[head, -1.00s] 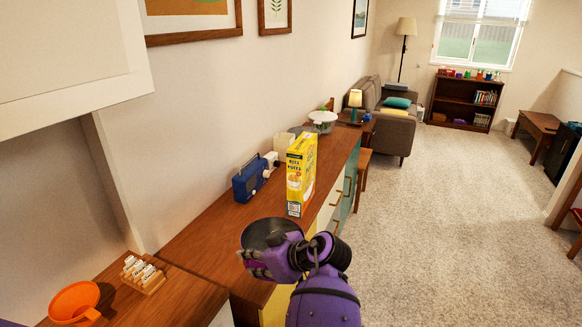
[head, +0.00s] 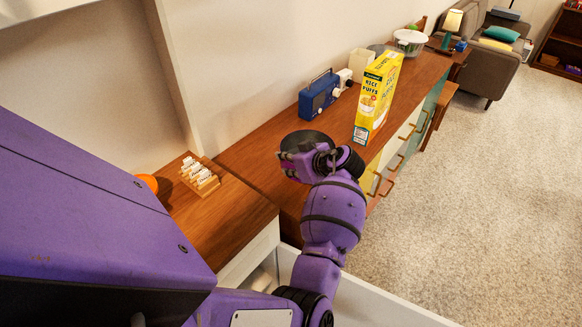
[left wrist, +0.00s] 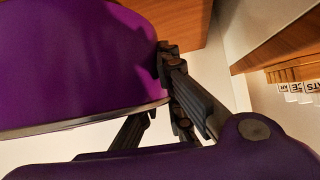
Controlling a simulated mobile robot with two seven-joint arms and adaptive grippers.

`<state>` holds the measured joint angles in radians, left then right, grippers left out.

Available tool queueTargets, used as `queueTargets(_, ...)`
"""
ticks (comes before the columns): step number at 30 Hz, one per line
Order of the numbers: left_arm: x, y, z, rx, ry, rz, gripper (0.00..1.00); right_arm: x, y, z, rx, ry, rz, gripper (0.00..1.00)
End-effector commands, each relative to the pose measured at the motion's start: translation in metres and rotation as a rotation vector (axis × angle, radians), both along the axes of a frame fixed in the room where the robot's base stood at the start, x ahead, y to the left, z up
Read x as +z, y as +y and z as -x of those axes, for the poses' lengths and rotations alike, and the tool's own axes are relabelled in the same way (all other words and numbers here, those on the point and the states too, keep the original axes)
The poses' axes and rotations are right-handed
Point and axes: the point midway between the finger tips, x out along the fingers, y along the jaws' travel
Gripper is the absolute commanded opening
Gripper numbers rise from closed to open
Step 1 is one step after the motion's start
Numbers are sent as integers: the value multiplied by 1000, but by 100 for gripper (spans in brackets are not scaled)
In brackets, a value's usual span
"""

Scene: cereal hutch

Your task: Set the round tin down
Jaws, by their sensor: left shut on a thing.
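The round tin (head: 309,138) shows in the head view as a dark disc over the near part of the wooden sideboard (head: 262,153). My left gripper (head: 288,166) is shut on the tin. In the left wrist view the tin (left wrist: 75,60) is a large purple curved body with a pale metal rim, filling the upper left, and the gripper fingers (left wrist: 170,85) are against its side. My arm and hand hide part of the tin in the head view. I cannot tell whether its underside touches the sideboard. My right gripper is not in view.
A yellow cereal box (head: 377,98) stands right of the tin, and a blue radio (head: 319,95) stands behind it by the wall. A white drawer (head: 375,300) is open below.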

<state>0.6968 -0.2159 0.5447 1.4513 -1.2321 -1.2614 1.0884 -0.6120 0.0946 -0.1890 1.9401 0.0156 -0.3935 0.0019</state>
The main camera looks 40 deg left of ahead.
Motion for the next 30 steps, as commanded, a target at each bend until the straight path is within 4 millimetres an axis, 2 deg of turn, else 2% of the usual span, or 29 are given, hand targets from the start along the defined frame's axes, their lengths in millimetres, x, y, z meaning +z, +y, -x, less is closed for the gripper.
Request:
queueTargets(1, -7, 4, -3, -1, 1, -3, 0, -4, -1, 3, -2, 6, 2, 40)
queueTargets(8, -14, 13, -9, -1, -7, -4, 0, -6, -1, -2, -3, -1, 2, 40)
queueTargets(12, -39, 15, -8, -1, 1, -1, 0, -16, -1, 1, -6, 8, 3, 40)
queueTargets(15, -50, 15, -9, -1, -1, -2, 0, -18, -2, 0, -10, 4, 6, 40)
queueTargets(22, -45, 15, -10, -2, -9, -2, 0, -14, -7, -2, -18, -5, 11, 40)
queueTargets(27, -51, 15, -10, -1, -8, -2, 0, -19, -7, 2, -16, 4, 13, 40)
queueTargets(28, -51, 15, -10, 0, -7, -1, 9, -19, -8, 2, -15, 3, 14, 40)
queueTargets(30, -50, 15, -10, -1, -7, -1, 18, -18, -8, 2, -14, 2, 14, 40)
